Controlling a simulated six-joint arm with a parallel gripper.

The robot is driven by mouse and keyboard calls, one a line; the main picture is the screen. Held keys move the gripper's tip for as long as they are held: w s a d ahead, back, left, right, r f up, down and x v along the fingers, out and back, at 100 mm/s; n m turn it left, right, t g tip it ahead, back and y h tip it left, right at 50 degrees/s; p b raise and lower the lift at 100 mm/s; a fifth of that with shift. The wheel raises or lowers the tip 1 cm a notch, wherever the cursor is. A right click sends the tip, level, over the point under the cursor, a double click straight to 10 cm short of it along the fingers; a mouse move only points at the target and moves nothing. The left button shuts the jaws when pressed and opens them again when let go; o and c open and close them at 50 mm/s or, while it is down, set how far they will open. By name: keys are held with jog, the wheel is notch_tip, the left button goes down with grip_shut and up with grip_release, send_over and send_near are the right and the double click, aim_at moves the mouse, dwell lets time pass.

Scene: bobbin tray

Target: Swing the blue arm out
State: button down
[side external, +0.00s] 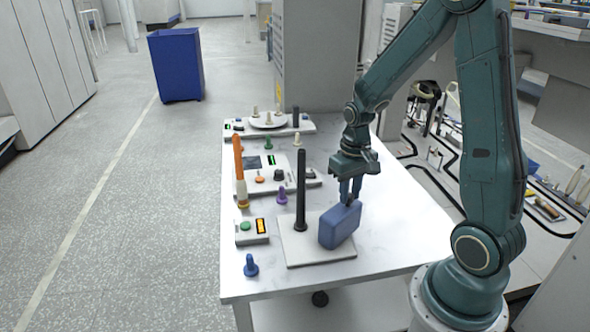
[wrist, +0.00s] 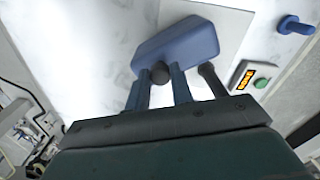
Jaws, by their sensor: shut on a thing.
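The blue arm (side external: 339,227) is a thick rounded blue block at the right of a pale base plate (side external: 292,252), near the table's front. It also shows in the wrist view (wrist: 182,44), with a dark round knob (wrist: 159,72) on its near side. My gripper (side external: 349,199) reaches down to the block from above. In the wrist view, its two fingers (wrist: 160,84) stand either side of the knob, shut on it. A tall black post (side external: 301,192) stands upright on the plate, left of the blue arm and apart from it.
A purple peg (side external: 282,197), an orange-topped post (side external: 239,165) and a panel (side external: 270,167) stand behind. The table's right side (side external: 400,225) is clear.

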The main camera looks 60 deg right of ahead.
jog(key=c, duration=1.2)
grip_release()
jog(key=shift+r, duration=0.2)
notch_tip(320, 180, up, 14)
jog(key=shift+f, duration=0.25)
jog(key=shift+s, duration=0.1)
jog(key=s+a+r+n+t, duration=0.2)
jog(key=s+a, duration=0.3)
jog(key=a, duration=0.2)
jog(key=s+a+r+n+t, duration=0.3)
jog(key=s+a, duration=0.3)
jog(key=shift+a+t, duration=0.3)
jog(key=shift+a, duration=0.1)
